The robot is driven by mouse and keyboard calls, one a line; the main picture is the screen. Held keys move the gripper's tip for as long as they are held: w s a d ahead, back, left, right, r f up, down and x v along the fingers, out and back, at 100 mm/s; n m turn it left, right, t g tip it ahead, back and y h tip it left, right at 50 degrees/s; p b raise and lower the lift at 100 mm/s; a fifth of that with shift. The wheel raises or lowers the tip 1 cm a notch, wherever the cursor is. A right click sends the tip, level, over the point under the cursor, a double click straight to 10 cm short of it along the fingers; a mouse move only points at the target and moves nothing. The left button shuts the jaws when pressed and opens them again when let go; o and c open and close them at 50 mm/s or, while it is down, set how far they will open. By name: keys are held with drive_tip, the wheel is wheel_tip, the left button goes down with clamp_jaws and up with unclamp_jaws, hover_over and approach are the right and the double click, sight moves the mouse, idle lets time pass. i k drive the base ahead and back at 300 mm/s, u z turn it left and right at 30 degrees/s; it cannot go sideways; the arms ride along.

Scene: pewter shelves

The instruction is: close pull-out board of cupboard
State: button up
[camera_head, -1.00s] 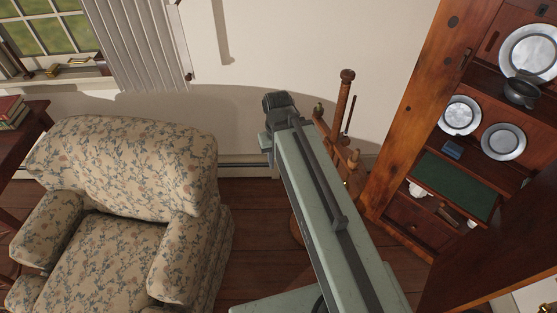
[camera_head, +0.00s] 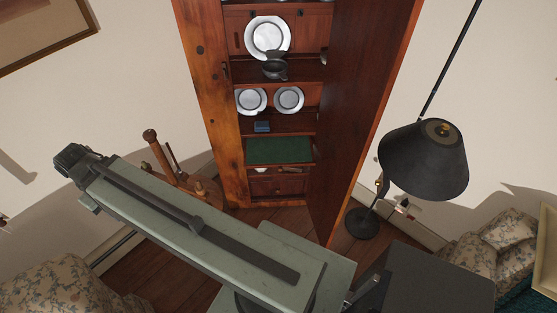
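The wooden cupboard (camera_head: 208,95) stands in the corner at the upper middle, its tall door (camera_head: 362,110) swung open to the right. The pull-out board (camera_head: 280,150) shows as a green-topped panel low between the shelves; I cannot tell how far it is out. My arm reaches to the left across the lower view. My gripper (camera_head: 72,162) is at its far left end, well apart from the cupboard and the board. Its fingers are too small and dark to tell whether they are open or shut.
A wooden spinning-wheel-like piece (camera_head: 200,190) stands between my arm and the cupboard. A black floor lamp (camera_head: 425,160) stands right of the door. Pewter plates (camera_head: 267,38) stand on the shelves. A floral armchair (camera_head: 60,288) is at lower left. Some bare floor (camera_head: 285,218) shows before the cupboard.

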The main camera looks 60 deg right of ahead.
sight(285, 151)
drive_tip(key=z, duration=2)
